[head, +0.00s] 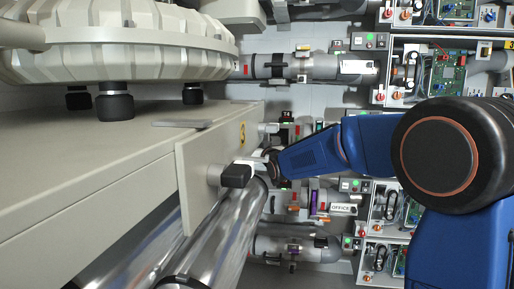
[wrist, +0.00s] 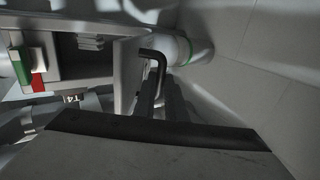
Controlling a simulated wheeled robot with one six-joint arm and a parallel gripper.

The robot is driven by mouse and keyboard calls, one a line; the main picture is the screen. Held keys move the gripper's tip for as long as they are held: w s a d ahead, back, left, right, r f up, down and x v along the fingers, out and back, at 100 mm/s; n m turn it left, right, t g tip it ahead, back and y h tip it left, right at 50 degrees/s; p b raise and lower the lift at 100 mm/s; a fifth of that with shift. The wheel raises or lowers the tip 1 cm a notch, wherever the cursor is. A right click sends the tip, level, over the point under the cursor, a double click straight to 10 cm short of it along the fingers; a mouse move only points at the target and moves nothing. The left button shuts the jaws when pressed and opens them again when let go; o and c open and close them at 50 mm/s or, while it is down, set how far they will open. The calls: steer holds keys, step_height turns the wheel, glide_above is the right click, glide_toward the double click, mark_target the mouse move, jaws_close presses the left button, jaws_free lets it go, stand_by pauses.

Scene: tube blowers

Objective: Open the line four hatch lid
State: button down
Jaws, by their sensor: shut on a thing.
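In the wrist view the two dark fingers of my gripper (wrist: 162,97) are shut on a black bent handle (wrist: 153,55). The handle stands close to a pale grey wall or panel edge on its left. I cannot make out which surface is the hatch lid, or whether it has opened at all. A label that seems to read T4 (wrist: 71,98) shows at the left. In the head view my blue arm reaches left to the end of the large beige cabinet. There the fingers and handle are too small and covered to make out.
The beige cabinet (head: 90,190) fills the left, with shiny metal tubes (head: 225,235) below it. Equipment with tubes and circuit boards (head: 447,72) covers the wall behind my arm. In the wrist view a pale tube with a green ring (wrist: 201,52) is just beyond the handle.

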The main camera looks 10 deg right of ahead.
steer(key=shift+a, duration=0.55)
steer(key=c, duration=1.8)
jaws_free()
steer(key=shift+s, duration=0.1)
steer(key=v, duration=1.7)
steer(key=shift+s+r, duration=0.1)
steer(key=shift+s, duration=0.1)
